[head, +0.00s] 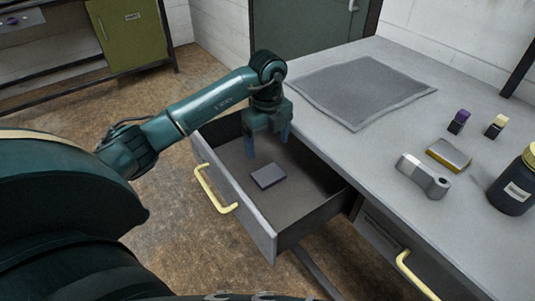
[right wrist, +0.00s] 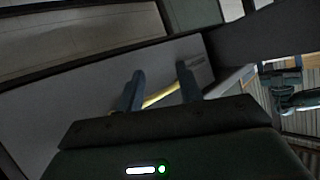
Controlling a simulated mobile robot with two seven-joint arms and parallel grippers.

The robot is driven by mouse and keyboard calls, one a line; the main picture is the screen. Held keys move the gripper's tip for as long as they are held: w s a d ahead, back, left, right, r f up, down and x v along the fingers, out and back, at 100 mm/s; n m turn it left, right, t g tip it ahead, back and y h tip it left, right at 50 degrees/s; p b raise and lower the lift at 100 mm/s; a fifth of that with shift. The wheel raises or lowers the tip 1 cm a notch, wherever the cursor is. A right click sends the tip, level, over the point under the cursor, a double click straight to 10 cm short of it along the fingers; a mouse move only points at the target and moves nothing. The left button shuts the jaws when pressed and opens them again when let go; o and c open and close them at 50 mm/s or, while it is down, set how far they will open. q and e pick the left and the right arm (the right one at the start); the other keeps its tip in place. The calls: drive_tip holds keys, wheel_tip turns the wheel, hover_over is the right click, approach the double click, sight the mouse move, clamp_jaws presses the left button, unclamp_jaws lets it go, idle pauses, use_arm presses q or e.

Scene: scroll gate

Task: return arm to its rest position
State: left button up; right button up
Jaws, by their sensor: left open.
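My left gripper (head: 268,145) shows in the head view, pointing down over the open drawer (head: 228,193) with its blue fingers apart and nothing between them. A small grey-purple block (head: 268,176) lies flat on the drawer floor, just below and in front of the fingers, apart from them. My right gripper (right wrist: 160,88) shows only in the right wrist view. Its two fingers stand apart, with a yellow handle (right wrist: 160,96) of a grey front visible beyond them; I cannot tell how far off it is. I see nothing held there.
The grey worktop (head: 390,150) holds a dark mat (head: 365,90), a grey metal part (head: 423,177), a yellow-edged block (head: 448,155), two small bottles (head: 459,122) (head: 496,127) and a dark jar (head: 515,185). The drawer juts out over open floor; a closed drawer handle (head: 415,275) is at lower right.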

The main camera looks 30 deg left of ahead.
use_arm(q)
drive_tip(key=shift+r, duration=0.9)
